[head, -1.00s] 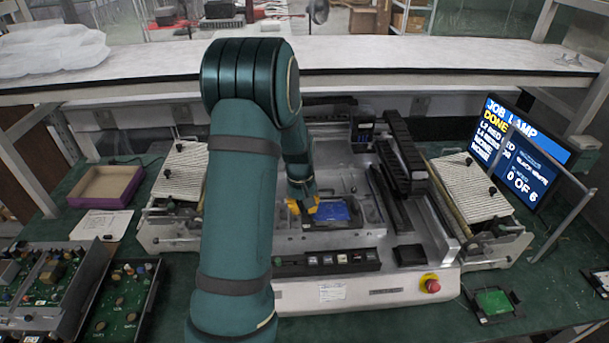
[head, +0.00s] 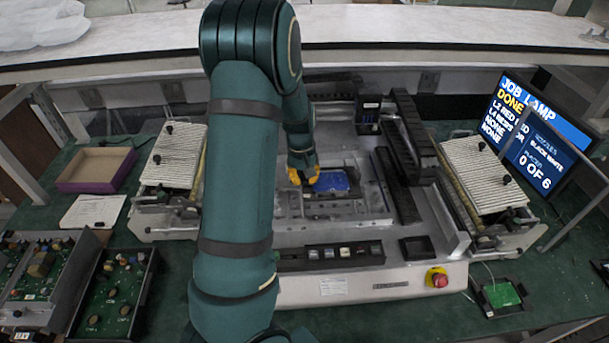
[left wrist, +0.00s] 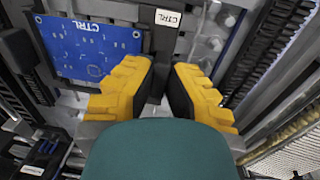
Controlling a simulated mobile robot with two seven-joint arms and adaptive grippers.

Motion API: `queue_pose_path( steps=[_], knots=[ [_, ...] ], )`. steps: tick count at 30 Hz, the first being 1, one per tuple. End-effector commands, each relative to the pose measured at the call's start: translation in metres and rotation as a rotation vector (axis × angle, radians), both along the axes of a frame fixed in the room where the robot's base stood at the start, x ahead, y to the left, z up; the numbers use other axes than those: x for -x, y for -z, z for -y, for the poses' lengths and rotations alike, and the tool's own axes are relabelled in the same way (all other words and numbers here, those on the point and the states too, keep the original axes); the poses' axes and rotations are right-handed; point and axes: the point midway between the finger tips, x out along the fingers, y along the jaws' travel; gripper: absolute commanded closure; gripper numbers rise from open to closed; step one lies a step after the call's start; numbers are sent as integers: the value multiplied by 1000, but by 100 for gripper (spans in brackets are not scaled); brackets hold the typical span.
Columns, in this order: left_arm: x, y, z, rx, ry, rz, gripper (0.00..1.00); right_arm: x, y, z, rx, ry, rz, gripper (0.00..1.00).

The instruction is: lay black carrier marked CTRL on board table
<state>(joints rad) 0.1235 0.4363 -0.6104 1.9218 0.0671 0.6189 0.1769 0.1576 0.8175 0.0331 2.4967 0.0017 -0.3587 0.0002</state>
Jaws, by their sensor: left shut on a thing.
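The black carrier marked CTRL (left wrist: 158,55) shows in the left wrist view as a dark bar with a white label, with a blue board (left wrist: 90,48) beside it, also printed CTRL. My left gripper (left wrist: 160,92) has its yellow fingers shut on the bar. In the head view my left gripper (head: 303,176) is at the left end of the carrier, whose blue board (head: 332,181) is over the metal bed of the machine, which I take as the board table (head: 345,212). I cannot tell whether the carrier touches the bed. My right gripper is not in view.
Black rails (head: 414,135) stand right of the bed. A front panel has a button strip (head: 345,251) and a red stop button (head: 437,278). Ribbed side platforms (head: 176,155) flank the machine. A screen (head: 535,145) stands right. Circuit boards (head: 110,295) lie front left.

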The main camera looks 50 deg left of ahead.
Motion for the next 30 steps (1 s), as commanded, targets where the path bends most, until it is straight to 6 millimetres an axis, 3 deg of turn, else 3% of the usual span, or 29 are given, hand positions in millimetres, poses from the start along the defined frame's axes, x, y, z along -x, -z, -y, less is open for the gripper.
queue_pose_path(
  steps=[18, 30],
  knots=[
    [0, 55, 0, -1, -1, 1, 100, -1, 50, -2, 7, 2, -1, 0],
    [0, 58, 0, -1, 0, 1, 100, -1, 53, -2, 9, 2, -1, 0]
  ],
)
